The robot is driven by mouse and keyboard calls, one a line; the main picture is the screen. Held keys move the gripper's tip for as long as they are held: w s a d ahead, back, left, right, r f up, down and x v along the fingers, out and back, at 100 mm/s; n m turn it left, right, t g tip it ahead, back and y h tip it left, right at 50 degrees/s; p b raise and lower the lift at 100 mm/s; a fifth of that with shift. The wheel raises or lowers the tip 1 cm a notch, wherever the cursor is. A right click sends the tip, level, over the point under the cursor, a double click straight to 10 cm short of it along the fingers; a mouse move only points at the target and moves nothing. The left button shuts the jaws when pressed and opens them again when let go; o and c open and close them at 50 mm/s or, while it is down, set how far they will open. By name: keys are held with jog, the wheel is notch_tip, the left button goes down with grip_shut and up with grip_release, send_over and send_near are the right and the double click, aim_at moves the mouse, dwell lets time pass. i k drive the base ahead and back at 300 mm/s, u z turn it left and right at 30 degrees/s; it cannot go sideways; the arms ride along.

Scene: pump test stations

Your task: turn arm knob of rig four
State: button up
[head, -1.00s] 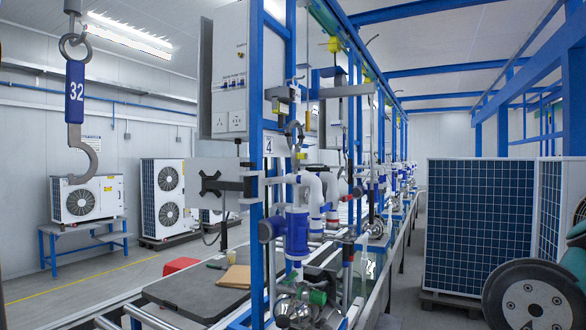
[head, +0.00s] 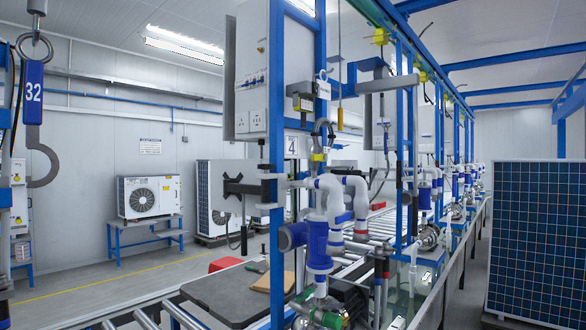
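Rig four is the blue-framed station in the middle of the head view, marked by a "4" label (head: 291,146). My gripper is not in view.
A dark board (head: 225,295) lies on the roller conveyor before the rig. A blue solar panel (head: 540,240) stands at the right. Outdoor fan units (head: 150,197) stand by the back wall.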

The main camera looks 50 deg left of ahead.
aim_at(266, 167)
jog(key=i, duration=1.95)
jog(key=u, duration=2.45)
